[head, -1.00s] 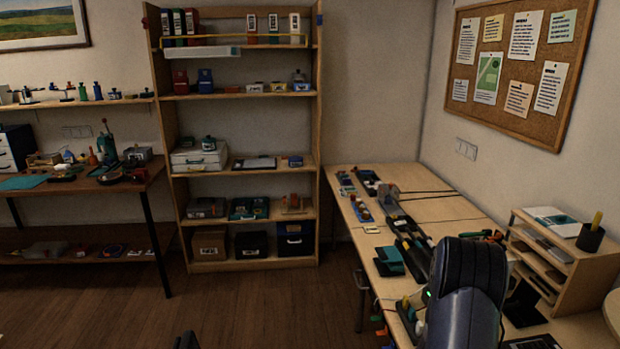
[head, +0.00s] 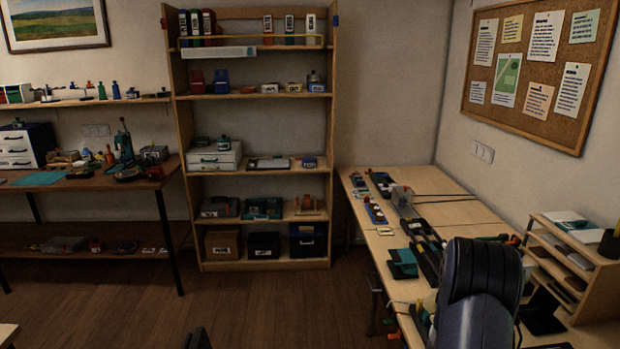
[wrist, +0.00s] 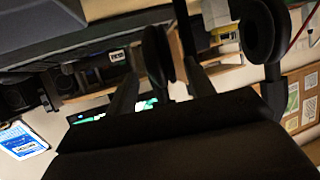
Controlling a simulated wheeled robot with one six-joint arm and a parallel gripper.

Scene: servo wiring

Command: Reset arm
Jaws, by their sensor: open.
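My gripper (wrist: 212,42) shows in the wrist view with its two dark fingers spread apart. It is open, and I see nothing held between the fingers. In the head view, a dark rounded link of my arm rises at the lower right, in front of the desk (head: 395,296). The gripper itself cannot be made out in the head view.
The desk along the right wall carries dark rails, small parts and a wooden paper rack (head: 570,262). A tall shelf (head: 258,183) stands at the back. A dark workbench (head: 85,184) is at the left. The wooden floor (head: 250,310) between them is clear.

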